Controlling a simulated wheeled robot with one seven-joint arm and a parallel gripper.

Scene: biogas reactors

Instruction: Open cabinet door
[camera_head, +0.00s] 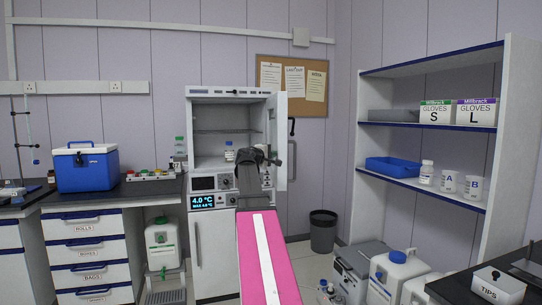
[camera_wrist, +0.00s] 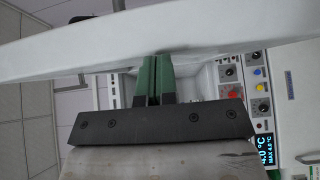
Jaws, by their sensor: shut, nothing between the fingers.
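The cabinet (camera_head: 231,92) stands against the back wall, with a display reading 4.0 °C (camera_head: 203,202). Its upper door (camera_head: 282,125) stands swung outward at the right side, with a dark handle (camera_head: 292,155) on it. The upper compartment is exposed and holds a small bottle (camera_head: 229,151). My gripper (camera_head: 270,157) is in front of the compartment, beside the door; its fingers are hard to make out there. In the wrist view my gripper (camera_wrist: 153,62) has its green fingers together and empty, with tips against or very near the white door panel (camera_wrist: 120,45). Contact is unclear.
The cabinet's lower door (camera_head: 213,250) looks shut. A blue cooler box (camera_head: 87,168) is on the left bench. A dark bin (camera_head: 323,232) is on the floor right of the cabinet. White canisters (camera_head: 393,272) and a shelf unit (camera_head: 497,150) stand at the right.

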